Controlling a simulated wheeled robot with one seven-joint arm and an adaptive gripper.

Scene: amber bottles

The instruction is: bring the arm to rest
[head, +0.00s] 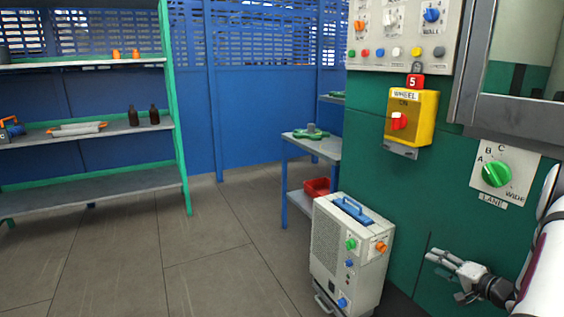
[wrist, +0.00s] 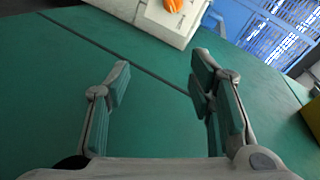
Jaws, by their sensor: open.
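My gripper (head: 447,262) is at the lower right of the head view, in front of the green panel (head: 440,205). In the wrist view my gripper (wrist: 161,75) has its two fingers well apart, with nothing between them. The green panel (wrist: 150,115) fills most of the wrist view behind the fingers. Part of my white arm shows at the right edge of the head view. Two amber bottles (head: 133,116) stand on the middle shelf of the rack at the left, far from my gripper.
A pale wheeled unit (head: 345,250) with knobs stands left of my gripper. A yellow switch box (head: 412,118) and a green lane knob (head: 497,173) are on the panel above. A shelf rack (head: 90,185) stands at the left. The floor (head: 190,250) between is clear.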

